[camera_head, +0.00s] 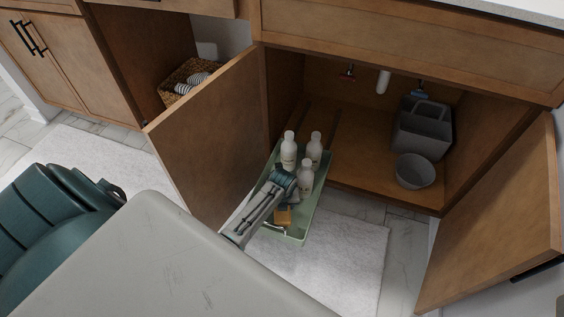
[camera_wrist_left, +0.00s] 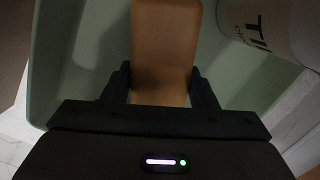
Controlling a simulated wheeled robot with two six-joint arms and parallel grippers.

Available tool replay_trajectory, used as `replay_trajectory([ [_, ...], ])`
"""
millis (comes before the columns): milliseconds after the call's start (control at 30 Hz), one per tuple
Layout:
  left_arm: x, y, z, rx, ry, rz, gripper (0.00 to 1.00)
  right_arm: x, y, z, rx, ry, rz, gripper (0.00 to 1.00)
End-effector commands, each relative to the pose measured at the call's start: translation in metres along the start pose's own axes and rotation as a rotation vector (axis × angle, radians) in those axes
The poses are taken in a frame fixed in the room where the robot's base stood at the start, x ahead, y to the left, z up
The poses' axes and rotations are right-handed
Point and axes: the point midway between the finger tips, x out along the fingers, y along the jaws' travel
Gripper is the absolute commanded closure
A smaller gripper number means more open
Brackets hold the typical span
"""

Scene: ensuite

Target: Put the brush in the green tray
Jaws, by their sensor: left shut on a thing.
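The green tray (camera_head: 313,205) sticks out from the front of the open cabinet and holds white bottles. My left gripper (camera_wrist_left: 161,88) is shut on the brush (camera_wrist_left: 165,45), a flat brown wooden piece between its two fingers. The brush also shows in the head view as a small orange-brown shape (camera_head: 283,216) over the near end of the tray. The green tray wall (camera_wrist_left: 60,75) surrounds it in the left wrist view. I cannot tell whether the brush touches the tray floor. Its bristles are hidden. My right gripper is not in view.
Three white bottles (camera_head: 289,151) stand in the tray's far part. The open left door (camera_head: 212,135) is close beside the tray; the right door (camera_head: 500,225) is open too. A grey caddy (camera_head: 424,130) and grey bowl (camera_head: 414,171) are inside the cabinet.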

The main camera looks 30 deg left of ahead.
Motion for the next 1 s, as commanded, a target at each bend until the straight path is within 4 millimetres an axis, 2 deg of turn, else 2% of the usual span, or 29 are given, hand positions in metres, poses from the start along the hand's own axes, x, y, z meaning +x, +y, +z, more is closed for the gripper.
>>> replay_trajectory([
  [267, 0.001, 0.0, 0.0, 0.0, 0.0, -0.001, 0.73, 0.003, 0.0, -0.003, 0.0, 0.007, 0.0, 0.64],
  [300, 0.001, 0.0, 0.0, 0.0, 0.0, -0.001, 0.4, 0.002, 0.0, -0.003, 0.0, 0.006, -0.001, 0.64],
  [367, 0.001, 0.0, 0.0, 0.0, 0.0, -0.001, 0.28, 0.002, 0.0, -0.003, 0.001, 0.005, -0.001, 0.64],
  [400, 0.001, 0.0, 0.0, 0.0, 0.0, -0.001, 0.26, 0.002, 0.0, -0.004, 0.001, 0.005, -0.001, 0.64],
  [733, -0.004, 0.0, 0.001, 0.0, 0.0, 0.0, 0.26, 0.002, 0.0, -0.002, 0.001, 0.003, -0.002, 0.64],
  [867, -0.024, 0.0, 0.001, 0.0, -0.001, -0.002, 0.26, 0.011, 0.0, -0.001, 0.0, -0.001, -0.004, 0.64],
  [1000, -0.056, 0.0, 0.001, 0.0, -0.001, -0.001, 0.26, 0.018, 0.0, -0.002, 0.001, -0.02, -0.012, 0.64],
])
